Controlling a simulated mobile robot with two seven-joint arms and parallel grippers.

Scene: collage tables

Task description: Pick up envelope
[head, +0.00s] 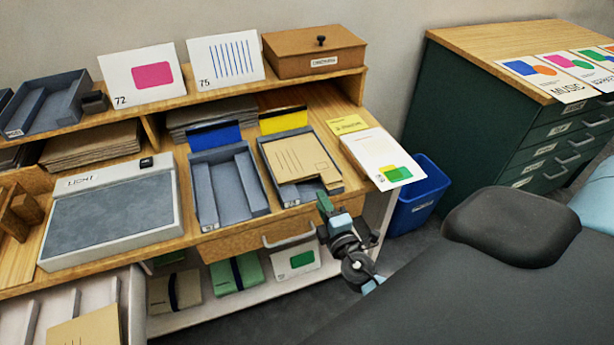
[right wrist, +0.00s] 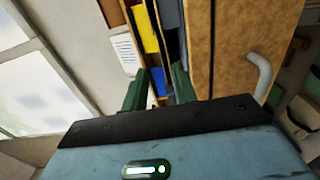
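A tan envelope (head: 300,158) with printed lines lies in the grey tray (head: 268,160) that has a yellow tab, its front part reaching toward the tray's open front. My right gripper (head: 325,205) is just in front of the tray's front right corner, apart from the envelope as far as I can see. In the right wrist view my right gripper (right wrist: 158,84) shows two green fingers spread with a gap between them and nothing held. I cannot make out the envelope clearly in that view. My left gripper is not in view.
A second grey tray (head: 230,185) with a blue tab stands to the left and looks empty. A white card (head: 376,152) lies to the right. A drawer handle (head: 288,237) juts out below. A blue bin (head: 420,195) stands on the floor.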

